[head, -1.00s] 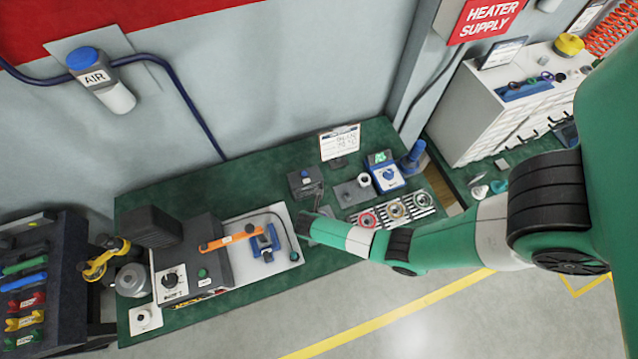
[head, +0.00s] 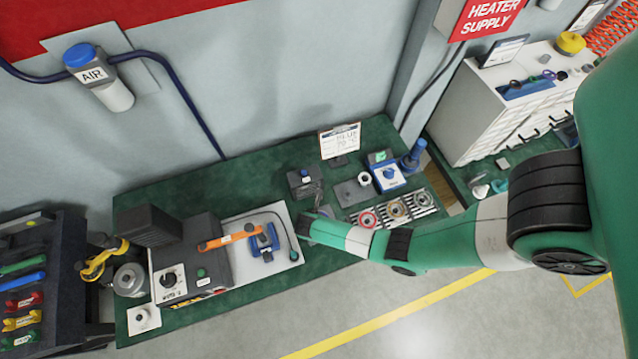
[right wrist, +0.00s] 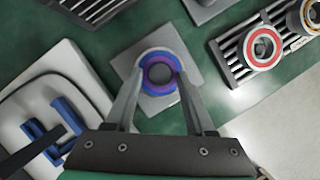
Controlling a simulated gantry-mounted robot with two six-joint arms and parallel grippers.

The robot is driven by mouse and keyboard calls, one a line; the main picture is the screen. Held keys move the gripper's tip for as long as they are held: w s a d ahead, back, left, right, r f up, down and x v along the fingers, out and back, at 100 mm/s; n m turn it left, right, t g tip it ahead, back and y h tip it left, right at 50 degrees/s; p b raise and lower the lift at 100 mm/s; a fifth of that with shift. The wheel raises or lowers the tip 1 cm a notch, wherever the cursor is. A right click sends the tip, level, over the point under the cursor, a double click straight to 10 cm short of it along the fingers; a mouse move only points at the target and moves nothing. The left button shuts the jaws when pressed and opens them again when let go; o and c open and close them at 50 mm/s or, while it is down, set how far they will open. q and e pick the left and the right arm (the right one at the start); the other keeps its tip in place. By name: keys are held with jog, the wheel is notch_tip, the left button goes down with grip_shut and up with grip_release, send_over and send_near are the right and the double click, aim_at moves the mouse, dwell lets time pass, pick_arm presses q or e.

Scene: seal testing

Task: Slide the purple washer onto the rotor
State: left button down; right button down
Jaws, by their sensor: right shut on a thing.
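In the right wrist view, my right gripper (right wrist: 160,80) has its two fingers closed in on the sides of a purple washer (right wrist: 161,89). A blue ring shows around the purple, with a paler rim at the far side. A dark grey round centre, perhaps the rotor (right wrist: 160,73), shows inside the ring. Below lies a square grey plate (right wrist: 190,65). I cannot tell from above whether the washer is around the rotor or held over it. In the head view the right gripper (head: 306,225) is small, and the washer is hidden. My left gripper is not in view.
A slotted rack with a red-rimmed ring (right wrist: 263,48) stands to the right in the wrist view. A white plate with a blue bracket (right wrist: 48,130) lies to the left. A dark box with a blue button (head: 304,183) and a sign (head: 340,142) stand behind.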

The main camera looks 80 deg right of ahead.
dwell(0.6)
jog(key=shift+c, duration=0.9)
grip_release()
jog(key=shift+f, duration=0.1)
notch_tip(320, 180, up, 9)
jog(key=p, duration=0.9)
